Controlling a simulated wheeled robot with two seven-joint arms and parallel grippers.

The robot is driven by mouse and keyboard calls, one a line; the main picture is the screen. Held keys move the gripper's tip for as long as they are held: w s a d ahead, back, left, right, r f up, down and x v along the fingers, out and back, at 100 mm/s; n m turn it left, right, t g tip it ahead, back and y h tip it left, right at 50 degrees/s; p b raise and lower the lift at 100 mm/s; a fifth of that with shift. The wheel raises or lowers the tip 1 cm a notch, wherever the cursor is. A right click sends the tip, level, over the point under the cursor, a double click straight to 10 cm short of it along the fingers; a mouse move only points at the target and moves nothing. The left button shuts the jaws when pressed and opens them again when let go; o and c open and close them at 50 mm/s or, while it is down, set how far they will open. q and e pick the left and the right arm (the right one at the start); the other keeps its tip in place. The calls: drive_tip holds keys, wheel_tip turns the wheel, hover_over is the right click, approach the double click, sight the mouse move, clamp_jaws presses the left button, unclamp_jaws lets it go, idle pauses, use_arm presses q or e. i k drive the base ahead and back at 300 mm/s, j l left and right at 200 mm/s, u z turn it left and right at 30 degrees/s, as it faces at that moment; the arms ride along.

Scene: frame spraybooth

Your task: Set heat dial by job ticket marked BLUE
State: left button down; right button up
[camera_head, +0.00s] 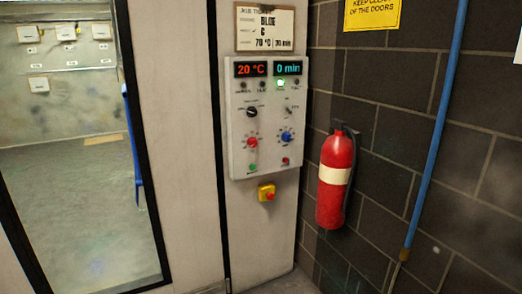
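The job ticket (265,27) is clipped at the top of the panel. A red dial (252,142) sits lower left and a blue dial (287,137) lower right. A black selector (251,112) and a small switch (288,111) sit above them. Which dial sets heat is not readable. Neither gripper is in view.
A red fire extinguisher (334,180) hangs on the dark block wall at right, beside a blue pipe (434,130). A glazed booth door with a blue handle (133,145) is at left.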

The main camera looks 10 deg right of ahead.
sight(252, 142)
drive_tip(key=i+l, duration=0.1)
drive_tip(key=i, duration=0.4)
drive_tip(key=i+l+z, duration=0.15)
drive_tip(key=i, duration=0.4)
drive_tip(key=i+l+u, duration=0.35)
drive_tip(key=i, duration=0.15)
drive_tip(key=i+l+u, duration=0.35)
drive_tip(key=i, duration=0.15)
